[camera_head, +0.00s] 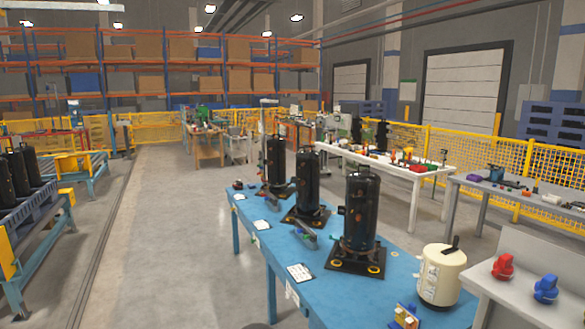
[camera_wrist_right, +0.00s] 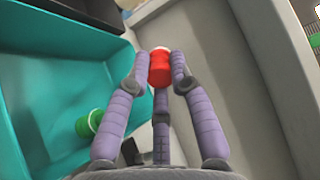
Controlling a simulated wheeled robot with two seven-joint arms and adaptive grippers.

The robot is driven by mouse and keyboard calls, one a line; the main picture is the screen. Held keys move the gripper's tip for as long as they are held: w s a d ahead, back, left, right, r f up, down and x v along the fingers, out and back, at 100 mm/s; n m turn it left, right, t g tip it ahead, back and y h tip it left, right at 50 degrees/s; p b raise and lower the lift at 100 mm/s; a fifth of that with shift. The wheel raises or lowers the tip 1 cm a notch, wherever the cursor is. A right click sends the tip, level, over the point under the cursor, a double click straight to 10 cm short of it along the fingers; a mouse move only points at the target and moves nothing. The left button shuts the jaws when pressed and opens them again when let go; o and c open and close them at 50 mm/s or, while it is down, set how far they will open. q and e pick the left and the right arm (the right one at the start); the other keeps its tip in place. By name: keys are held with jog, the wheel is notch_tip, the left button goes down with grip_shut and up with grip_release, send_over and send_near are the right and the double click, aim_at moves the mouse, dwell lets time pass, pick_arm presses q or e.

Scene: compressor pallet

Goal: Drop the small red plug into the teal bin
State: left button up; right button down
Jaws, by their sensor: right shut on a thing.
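In the right wrist view, my right gripper (camera_wrist_right: 160,76) is shut on a small red plug (camera_wrist_right: 158,66), with a finger on either side of it. The teal bin (camera_wrist_right: 60,48) fills the left of that view, open toward the camera. The plug appears just right of the bin's right edge, over a grey area; its height above the bin I cannot tell. My fingers hide part of the bin's edge. A green plug (camera_wrist_right: 90,122) lies inside the bin. My left gripper is in neither view.
In the right wrist view, a grey surface with a raised wall (camera_wrist_right: 265,70) lies right of the bin. In the head view, a blue table (camera_head: 290,250) holds several black compressors (camera_head: 360,215) and a cream canister (camera_head: 440,277). Red (camera_head: 503,267) and blue (camera_head: 546,288) objects stand at the right.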

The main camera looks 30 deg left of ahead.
jog(key=c, duration=1)
grip_release()
jog(key=s, duration=0.4)
jog(key=s+d, duration=0.1)
jog(key=s, duration=0.3)
jog(key=s+d, duration=0.1)
jog(key=s, duration=0.2)
jog(key=shift+s+d, duration=0.15)
jog(key=shift+s, duration=0.25)
